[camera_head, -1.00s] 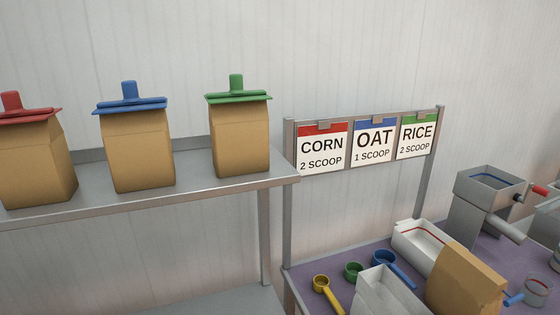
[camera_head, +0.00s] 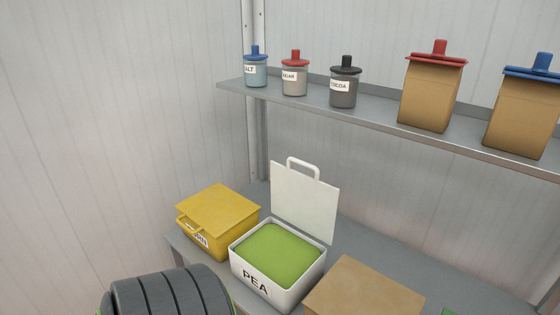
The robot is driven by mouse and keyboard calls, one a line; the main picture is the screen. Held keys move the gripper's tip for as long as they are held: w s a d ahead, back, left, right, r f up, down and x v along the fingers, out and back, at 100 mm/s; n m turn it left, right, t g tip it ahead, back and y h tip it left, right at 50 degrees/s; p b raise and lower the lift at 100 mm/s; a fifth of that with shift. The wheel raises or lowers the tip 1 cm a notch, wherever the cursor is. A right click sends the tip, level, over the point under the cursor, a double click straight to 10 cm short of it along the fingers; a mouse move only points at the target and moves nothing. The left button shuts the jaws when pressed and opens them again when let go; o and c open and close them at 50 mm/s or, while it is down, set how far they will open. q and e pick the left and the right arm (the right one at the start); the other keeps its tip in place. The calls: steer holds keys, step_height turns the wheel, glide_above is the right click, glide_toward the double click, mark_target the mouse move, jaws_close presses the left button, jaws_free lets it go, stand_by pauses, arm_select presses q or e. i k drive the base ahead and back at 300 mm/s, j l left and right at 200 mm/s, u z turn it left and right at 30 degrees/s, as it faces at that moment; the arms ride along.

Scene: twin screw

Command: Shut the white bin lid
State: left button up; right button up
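The white bin (camera_head: 252,274), labelled PEA, stands on the lower grey shelf and is filled with green contents. Its white lid (camera_head: 304,205) stands upright at the bin's back edge, open, with a white loop handle (camera_head: 303,164) at its top. Neither of my grippers is in view.
A yellow bin (camera_head: 217,220) with its lid down stands left of the white bin. A brown box (camera_head: 364,292) is close on the right. A black ribbed object (camera_head: 172,292) is at the lower left. The upper shelf (camera_head: 380,117) holds jars and paper bags above.

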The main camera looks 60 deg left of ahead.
mark_target(307, 203)
steer(key=k+u, duration=0.15)
steer(key=u, duration=1.1)
steer(key=i+j+u, duration=0.15)
steer(key=i+u, duration=0.25)
steer(key=i, duration=0.3)
steer(key=k, duration=0.5)
